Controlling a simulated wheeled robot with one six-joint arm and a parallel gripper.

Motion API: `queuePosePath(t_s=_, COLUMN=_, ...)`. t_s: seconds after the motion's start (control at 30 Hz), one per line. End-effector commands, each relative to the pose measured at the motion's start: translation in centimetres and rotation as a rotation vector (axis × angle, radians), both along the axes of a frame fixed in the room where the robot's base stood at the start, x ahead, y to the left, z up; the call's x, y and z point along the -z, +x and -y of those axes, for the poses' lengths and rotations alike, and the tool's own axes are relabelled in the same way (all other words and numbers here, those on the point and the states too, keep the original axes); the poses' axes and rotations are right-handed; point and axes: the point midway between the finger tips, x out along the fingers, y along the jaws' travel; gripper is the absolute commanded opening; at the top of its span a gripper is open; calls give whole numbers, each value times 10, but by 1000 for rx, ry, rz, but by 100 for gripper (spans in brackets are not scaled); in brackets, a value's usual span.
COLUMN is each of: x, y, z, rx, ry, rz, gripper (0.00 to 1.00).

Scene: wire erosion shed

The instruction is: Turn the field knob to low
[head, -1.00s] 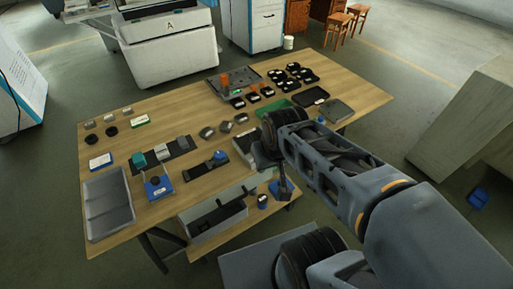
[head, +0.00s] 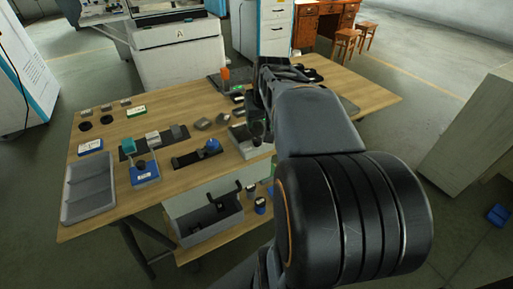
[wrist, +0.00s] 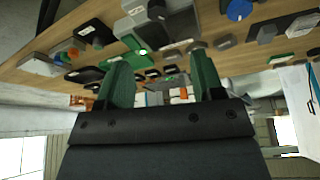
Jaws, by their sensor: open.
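My gripper (wrist: 161,70) is open and empty, with its two green fingers spread apart in the wrist view. In the head view my arm covers the right part of the table, and the gripper is largely hidden behind it. A blue round knob (head: 213,145) sits on a dark plate near the table's front edge; a blue knob also shows at the top of the wrist view (wrist: 238,9). I cannot read which knob is the field knob or its setting.
The wooden table (head: 110,212) carries several small blocks and devices. A grey tray (head: 88,212) lies at its left end. A blue-based device (head: 145,176) stands beside it. An open grey bin (head: 205,222) is below the front edge. An orange part (head: 225,73) stands at the back.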

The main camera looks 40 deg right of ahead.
Motion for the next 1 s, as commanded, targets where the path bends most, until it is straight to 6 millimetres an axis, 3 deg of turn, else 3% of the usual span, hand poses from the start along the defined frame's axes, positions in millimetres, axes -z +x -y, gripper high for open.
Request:
queuePosePath(t_s=0.6, x=98, y=37, z=21, rx=9, ry=0, rz=-1, gripper=61)
queuePosePath(t_s=1.0, x=125, y=48, z=25, rx=9, ry=-2, rz=3, gripper=61)
